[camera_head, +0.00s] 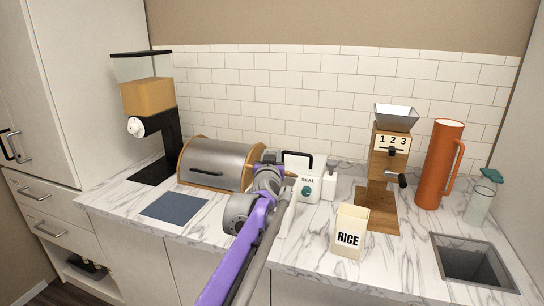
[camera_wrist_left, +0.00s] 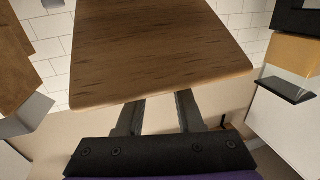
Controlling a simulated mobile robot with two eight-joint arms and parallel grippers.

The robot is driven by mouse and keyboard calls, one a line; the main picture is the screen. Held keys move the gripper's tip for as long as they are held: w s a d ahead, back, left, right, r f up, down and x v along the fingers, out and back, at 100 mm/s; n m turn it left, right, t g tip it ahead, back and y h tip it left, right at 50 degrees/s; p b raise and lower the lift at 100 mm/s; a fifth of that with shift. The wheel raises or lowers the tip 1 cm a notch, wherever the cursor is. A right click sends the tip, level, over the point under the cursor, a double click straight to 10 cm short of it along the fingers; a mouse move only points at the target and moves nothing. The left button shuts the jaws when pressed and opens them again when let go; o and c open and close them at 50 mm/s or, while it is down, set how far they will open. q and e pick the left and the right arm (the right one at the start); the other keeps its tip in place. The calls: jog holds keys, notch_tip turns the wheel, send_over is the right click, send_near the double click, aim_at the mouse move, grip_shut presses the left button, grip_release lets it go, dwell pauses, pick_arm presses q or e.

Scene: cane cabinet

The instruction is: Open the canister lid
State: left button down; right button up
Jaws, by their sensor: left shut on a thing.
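The cream canister (camera_head: 348,240) marked RICE stands upright on the marble counter, right of my left arm in the head view. Its top shows open, with no lid on it. My left gripper (camera_head: 268,168) is raised over the counter, left of the canister and in front of the rounded metal box. In the left wrist view, the gripper (camera_wrist_left: 158,112) is shut on a flat wooden lid (camera_wrist_left: 160,55), which fills the upper middle and hides the contact. In the head view the gripper mostly hides this lid. My right gripper is not in view.
The rounded metal box (camera_head: 215,163) and the dispenser (camera_head: 148,98) stand at the left. A sink (camera_head: 470,262) opens at the right. Bare counter lies around the canister.

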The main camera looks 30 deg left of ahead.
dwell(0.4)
pick_arm(q)
jog(key=c, duration=0.5)
grip_release()
jog(key=shift+c, duration=0.2)
jog(key=shift+s, duration=0.1)
jog(key=v, duration=1)
jog(key=shift+s+d+b, duration=0.25)
jog(key=shift+s+b, duration=0.1)
